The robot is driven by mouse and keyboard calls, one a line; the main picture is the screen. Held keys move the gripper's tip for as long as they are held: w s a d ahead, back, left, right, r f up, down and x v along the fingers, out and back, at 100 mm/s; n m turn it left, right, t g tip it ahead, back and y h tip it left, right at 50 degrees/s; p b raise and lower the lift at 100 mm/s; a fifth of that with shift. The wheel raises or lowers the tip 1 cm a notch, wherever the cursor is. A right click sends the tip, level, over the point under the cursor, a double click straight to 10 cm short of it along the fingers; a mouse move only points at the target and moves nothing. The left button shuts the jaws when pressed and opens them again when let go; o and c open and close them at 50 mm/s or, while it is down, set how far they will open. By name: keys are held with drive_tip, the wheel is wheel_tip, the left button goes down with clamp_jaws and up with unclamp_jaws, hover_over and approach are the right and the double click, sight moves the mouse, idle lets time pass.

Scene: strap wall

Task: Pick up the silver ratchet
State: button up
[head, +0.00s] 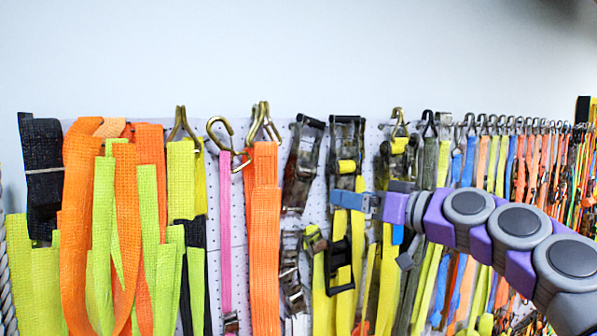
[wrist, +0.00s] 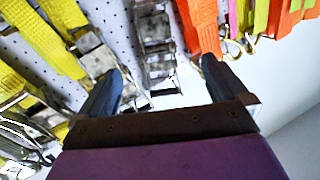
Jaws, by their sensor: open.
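My gripper (head: 342,199) reaches in from the right in the head view, its blue fingers in front of the strap wall. In the wrist view my gripper (wrist: 163,72) is open, with its two dark fingers apart. A silver ratchet (wrist: 158,45) hangs between and beyond the fingertips there, with nothing visibly clamped. In the head view a worn grey ratchet (head: 303,160) hangs left of my gripper, and silver buckle parts (head: 291,272) hang below it. I cannot tell for certain which of these is the one between the fingers. Contact cannot be told.
A ratchet with yellow strap (head: 347,145) hangs just above my gripper. Orange straps (head: 265,230) and a pink strap (head: 225,240) hang to the left, with metal hooks above. Many coloured straps crowd the right. The white wall (head: 300,60) above the perforated panel is clear.

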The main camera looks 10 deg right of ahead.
drive_tip(key=x, duration=0.3)
drive_tip(key=p, duration=0.3)
approach(306, 181)
drive_tip(key=w+f, duration=0.1)
drive_tip(key=w, duration=0.2)
drive_tip(key=w+a, duration=0.1)
drive_tip(key=a, duration=0.3)
drive_tip(key=w+a+p, duration=0.1)
drive_tip(key=a, duration=0.1)
drive_tip(key=shift+w+r, duration=0.2)
drive_tip(key=shift+w, duration=0.1)
drive_tip(key=shift+w+d+r+p, duration=0.15)
drive_tip(key=shift+w+p, duration=0.2)
drive_tip(key=shift+w, duration=0.25)
drive_tip(key=shift+w+d+r+p, duration=0.1)
drive_tip(key=shift+w+p, duration=0.25)
drive_tip(key=shift+w, duration=0.3)
drive_tip(key=shift+w+d, duration=0.3)
drive_tip(key=shift+a+f, duration=0.1)
drive_tip(key=shift+a, duration=0.45)
drive_tip(key=shift+c, duration=0.2)
drive_tip(key=shift+a, duration=0.6)
drive_tip(key=c, duration=0.4)
drive_tip(key=shift+d, duration=0.6)
drive_tip(key=c, duration=0.7)
drive_tip(key=shift+a, duration=0.15)
drive_tip(key=c, duration=0.6)
